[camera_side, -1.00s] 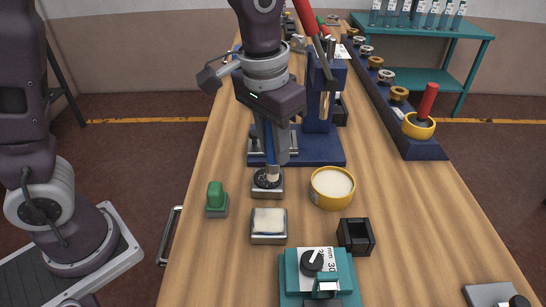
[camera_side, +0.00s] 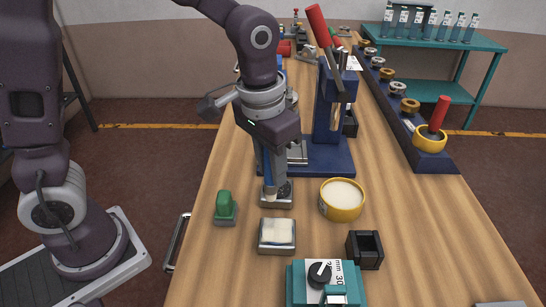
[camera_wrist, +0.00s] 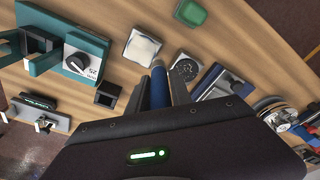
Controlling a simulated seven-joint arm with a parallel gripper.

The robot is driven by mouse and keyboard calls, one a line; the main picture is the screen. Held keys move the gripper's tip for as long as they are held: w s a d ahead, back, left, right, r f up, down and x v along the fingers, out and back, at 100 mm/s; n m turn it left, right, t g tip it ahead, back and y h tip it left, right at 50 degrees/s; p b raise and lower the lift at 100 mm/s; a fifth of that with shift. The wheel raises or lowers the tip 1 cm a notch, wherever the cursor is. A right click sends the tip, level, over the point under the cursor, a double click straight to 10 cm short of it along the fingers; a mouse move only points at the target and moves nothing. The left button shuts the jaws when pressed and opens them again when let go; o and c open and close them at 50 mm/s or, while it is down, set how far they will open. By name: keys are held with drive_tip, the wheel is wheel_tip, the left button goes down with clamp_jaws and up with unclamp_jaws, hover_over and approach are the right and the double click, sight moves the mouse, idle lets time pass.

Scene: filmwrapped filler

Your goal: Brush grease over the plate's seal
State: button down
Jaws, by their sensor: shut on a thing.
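My gripper (camera_side: 276,180) points down and is shut on a blue-handled brush (camera_side: 267,166). The blue handle also shows between the fingers in the wrist view (camera_wrist: 158,88). Its lower end is over a small square metal plate (camera_side: 285,204), which has a dark round middle, probably the seal, seen in the wrist view (camera_wrist: 186,67). Fingers partly hide the plate in the side view, and I cannot tell whether the bristles touch it. A yellow tub (camera_side: 341,212) of pale cream, likely grease, stands just right of the plate.
A metal block with a white pad (camera_side: 277,249) lies in front, with a green-topped block (camera_side: 224,206) to the left. A black open box (camera_side: 364,250) and teal dial device (camera_side: 318,285) are nearer. A blue lever press (camera_side: 329,140) stands close behind my gripper.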

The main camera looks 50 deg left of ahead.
sight(272, 188)
wheel_tip(272, 188, down, 5)
drive_tip(key=shift+r, duration=0.1)
drive_tip(key=shift+s+d+f, duration=0.2)
drive_tip(key=shift+f, duration=0.05)
drive_tip(key=shift+s+d, duration=1.1)
drive_tip(key=shift+s, duration=0.05)
drive_tip(key=shift+w+a, duration=1.35)
drive_tip(key=shift+w, duration=0.05)
drive_tip(key=shift+r, duration=4)
drive_tip(key=shift+d, duration=0.1)
